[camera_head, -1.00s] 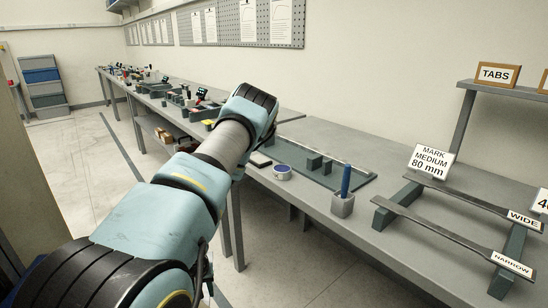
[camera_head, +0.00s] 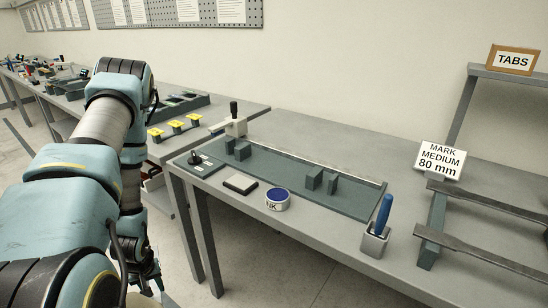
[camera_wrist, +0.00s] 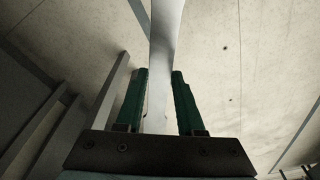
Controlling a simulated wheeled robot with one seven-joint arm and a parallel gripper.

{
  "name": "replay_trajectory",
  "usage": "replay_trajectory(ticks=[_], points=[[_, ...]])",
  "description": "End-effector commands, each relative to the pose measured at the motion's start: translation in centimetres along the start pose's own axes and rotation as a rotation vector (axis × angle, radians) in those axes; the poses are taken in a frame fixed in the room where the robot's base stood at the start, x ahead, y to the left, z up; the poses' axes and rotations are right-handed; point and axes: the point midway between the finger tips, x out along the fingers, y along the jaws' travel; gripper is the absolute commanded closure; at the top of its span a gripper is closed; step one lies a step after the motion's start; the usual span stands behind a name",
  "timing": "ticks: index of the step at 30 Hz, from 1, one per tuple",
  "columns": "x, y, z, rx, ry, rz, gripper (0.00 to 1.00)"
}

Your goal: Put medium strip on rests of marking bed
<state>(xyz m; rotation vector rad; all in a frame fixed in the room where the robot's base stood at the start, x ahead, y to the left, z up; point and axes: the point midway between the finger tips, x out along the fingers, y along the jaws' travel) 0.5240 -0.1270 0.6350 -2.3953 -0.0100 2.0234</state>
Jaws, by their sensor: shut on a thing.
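My gripper (camera_wrist: 159,78) has its two green fingers on either side of a pale metal strip (camera_wrist: 166,28), which is the medium strip by the task's name. The strip runs lengthwise away from the wrist, wider at its far end, above the floor. In the head view my gripper (camera_head: 148,275) is low at the left, beside the bench, and partly hidden by my arm; I cannot make out the strip there. The marking bed (camera_head: 275,168) is a dark plate on the bench.
An ink tin (camera_head: 277,200), a dark pad (camera_head: 240,183) and a blue-handled tool in a block (camera_head: 375,242) stand along the bed's front. A clamp-like tool (camera_head: 235,125) is behind its left end. A strip rack (camera_head: 434,228) and an 80 mm sign (camera_head: 440,160) are at right.

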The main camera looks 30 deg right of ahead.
Motion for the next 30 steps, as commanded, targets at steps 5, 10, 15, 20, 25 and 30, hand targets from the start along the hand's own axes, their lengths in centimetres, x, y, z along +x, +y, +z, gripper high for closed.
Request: replay_trajectory(ticks=[5,10,15,20,25,30], points=[[-0.2,0.0,-0.1,-0.007,-0.006,0.002,1.00],[-0.5,0.2,-0.2,-0.006,-0.014,0.008,1.00],[-2.4,1.8,-0.5,-0.016,-0.015,0.007,1.00],[-4.7,3.6,-0.7,-0.045,-0.015,0.003,1.00],[-7.6,6.0,-1.0,-0.078,-0.014,-0.002,1.00],[-11.8,9.3,-1.6,-0.122,-0.011,-0.007,1.00]])
